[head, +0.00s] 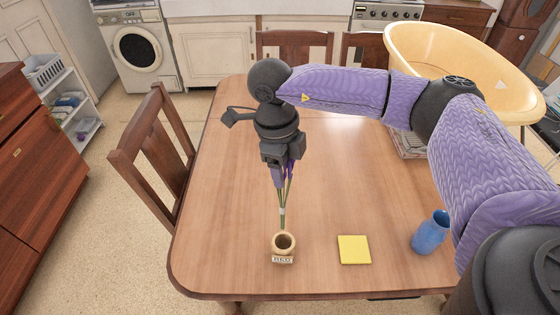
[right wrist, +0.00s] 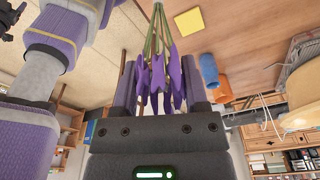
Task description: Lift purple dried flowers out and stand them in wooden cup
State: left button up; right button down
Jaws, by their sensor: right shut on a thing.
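My right gripper (head: 283,172) is shut on the purple dried flowers (head: 283,200), with the stems pointing down. The right wrist view shows the purple flower heads (right wrist: 160,80) between my right gripper's fingers (right wrist: 160,90). The wooden cup (head: 284,250) stands upright near the front edge of the table, with a dark opening and a label on its front. In the head view the stem ends show just above the cup's rim; I cannot tell whether they are directly over the opening. My left gripper is not in view.
A yellow square (head: 354,249) lies flat on the table (head: 220,220) to the right of the cup. A wooden chair (head: 155,150) is at the left edge. The table's left part is clear.

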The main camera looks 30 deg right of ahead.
aim_at(284, 204)
jog(key=shift+s+d+f+b, duration=0.1)
jog(key=shift+d+f+b, duration=0.05)
jog(key=shift+f+b, duration=0.55)
notch_tip(284, 204, down, 10)
jog(key=b, duration=0.7)
jog(key=shift+f, duration=0.15)
grip_release()
jog(key=r, duration=0.3)
jog(key=r+p, duration=0.1)
jog(key=r, duration=0.2)
jog(key=w+r, duration=0.1)
jog(key=r, duration=0.3)
jog(key=shift+a, duration=0.4)
